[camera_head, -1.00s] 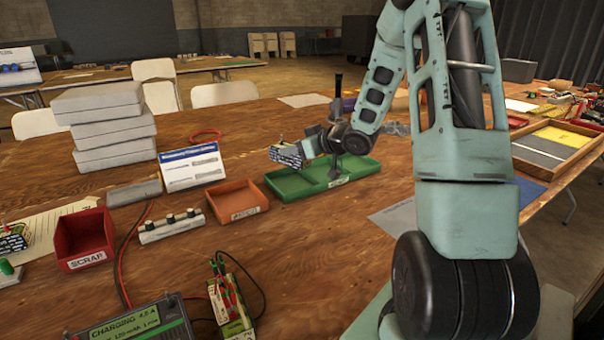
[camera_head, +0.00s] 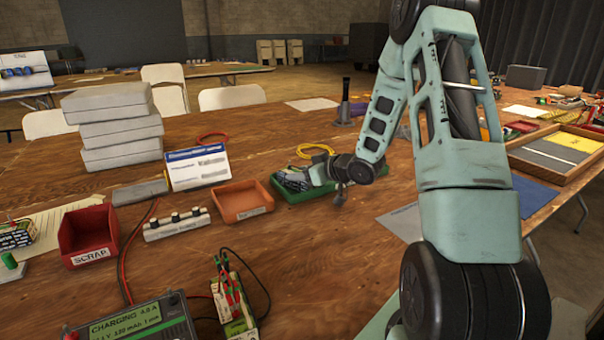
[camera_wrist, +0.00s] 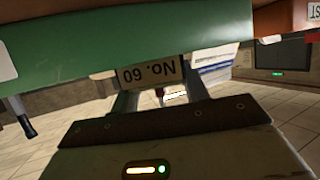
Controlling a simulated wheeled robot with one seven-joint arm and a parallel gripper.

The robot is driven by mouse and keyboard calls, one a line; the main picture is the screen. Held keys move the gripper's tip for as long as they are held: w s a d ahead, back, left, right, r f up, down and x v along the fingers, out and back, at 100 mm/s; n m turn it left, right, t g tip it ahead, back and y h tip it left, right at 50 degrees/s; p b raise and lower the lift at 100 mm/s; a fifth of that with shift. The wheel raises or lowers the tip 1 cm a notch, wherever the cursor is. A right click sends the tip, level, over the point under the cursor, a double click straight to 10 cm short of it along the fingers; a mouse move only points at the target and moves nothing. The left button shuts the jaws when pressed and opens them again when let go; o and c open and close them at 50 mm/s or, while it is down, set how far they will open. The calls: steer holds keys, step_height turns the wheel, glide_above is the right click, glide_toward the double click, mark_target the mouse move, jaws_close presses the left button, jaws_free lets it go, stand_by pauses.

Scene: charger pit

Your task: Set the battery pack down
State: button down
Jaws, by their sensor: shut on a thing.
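The battery pack (camera_wrist: 148,72) shows in the wrist view as a dark block with a pale "No. 60" label, upside down, between my fingers. My gripper (camera_head: 303,180) is shut on the battery pack, low over the left part of the green tray (camera_head: 308,197). In the head view the pack is small and partly hidden by my gripper. The tray's green wall (camera_wrist: 120,45) fills the upper part of the wrist view and hides part of the pack. I cannot tell whether the pack touches the tray floor.
An orange bin (camera_head: 241,203) stands just left of the tray. A red scrap bin (camera_head: 88,232), a charger (camera_head: 135,322) and a white strip with knobs (camera_head: 177,224) are farther left. A yellow cable coil (camera_head: 314,151) lies behind the tray. The wood in front is clear.

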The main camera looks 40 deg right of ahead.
steer(key=c, duration=0.7)
jaws_free()
steer(key=shift+s+r, duration=0.25)
steer(key=p+v, duration=0.2)
steer(key=v, duration=0.9)
steer(key=shift+s, duration=0.25)
